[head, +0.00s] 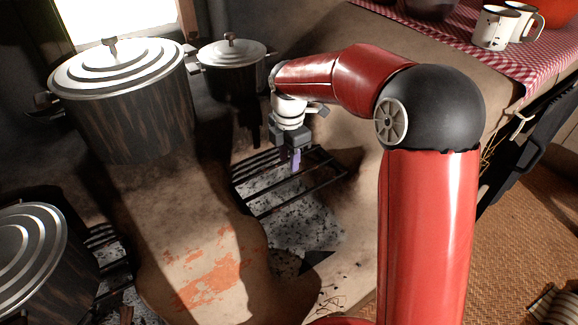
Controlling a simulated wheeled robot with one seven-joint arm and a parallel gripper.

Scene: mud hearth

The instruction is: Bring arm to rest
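My red arm reaches from the lower right up and across to the left. My gripper (295,160) points down over the black grate bars (300,190) of the mud hearth (190,210). A small purple part shows at its lower end. I cannot tell whether this is a finger or something held. The fingers are too small and dark to show whether they are open or shut.
A large lidded pot (125,100) and a smaller lidded pot (232,68) stand behind and left. Another lidded pot (30,265) is at lower left. White mugs (492,28) stand on a red checked cloth (545,60) at upper right. A woven mat (530,230) covers the floor at right.

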